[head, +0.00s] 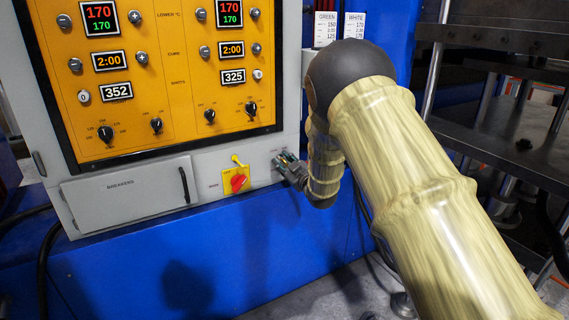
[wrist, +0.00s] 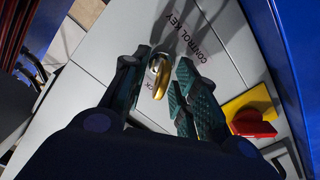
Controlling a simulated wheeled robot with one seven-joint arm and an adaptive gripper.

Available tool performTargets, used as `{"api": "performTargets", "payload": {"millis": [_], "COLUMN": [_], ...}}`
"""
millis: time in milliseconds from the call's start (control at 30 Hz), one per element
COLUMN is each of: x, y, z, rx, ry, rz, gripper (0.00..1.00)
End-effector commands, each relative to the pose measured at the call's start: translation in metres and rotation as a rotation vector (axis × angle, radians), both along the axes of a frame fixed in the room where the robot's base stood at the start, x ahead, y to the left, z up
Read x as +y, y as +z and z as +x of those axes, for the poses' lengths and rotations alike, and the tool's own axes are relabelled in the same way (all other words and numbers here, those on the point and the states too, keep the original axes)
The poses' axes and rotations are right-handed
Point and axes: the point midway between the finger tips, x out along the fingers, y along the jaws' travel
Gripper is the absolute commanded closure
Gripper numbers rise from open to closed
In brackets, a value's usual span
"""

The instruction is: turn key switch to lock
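The key switch (wrist: 158,75) is a silver and gold metal piece on the grey panel, below the label CONTROL KEY (wrist: 188,42) in the wrist view. My gripper (wrist: 162,62) is open, with one textured green finger on each side of the key switch. A gap shows between the key and the right finger; whether the left finger touches it I cannot tell. A small label beside the key is partly hidden.
A red rotary switch on a yellow plate (head: 237,181) sits just left of my gripper in the head view. The breakers door (head: 125,195) is further left. The orange panel (head: 175,60) with displays and knobs is above. Press plates stand at right.

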Motion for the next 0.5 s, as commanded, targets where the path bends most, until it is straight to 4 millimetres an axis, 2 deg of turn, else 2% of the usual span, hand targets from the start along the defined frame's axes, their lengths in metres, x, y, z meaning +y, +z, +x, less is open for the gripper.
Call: {"api": "performTargets", "payload": {"millis": [167,500], "x": [-0.01,-0.04], "y": [0.0,0.0], "z": [-0.016,-0.07], "rx": [0.002,0.001], "ry": [-0.001,-0.002], "rz": [-0.001,-0.001], "gripper": [0.71,0.71]}}
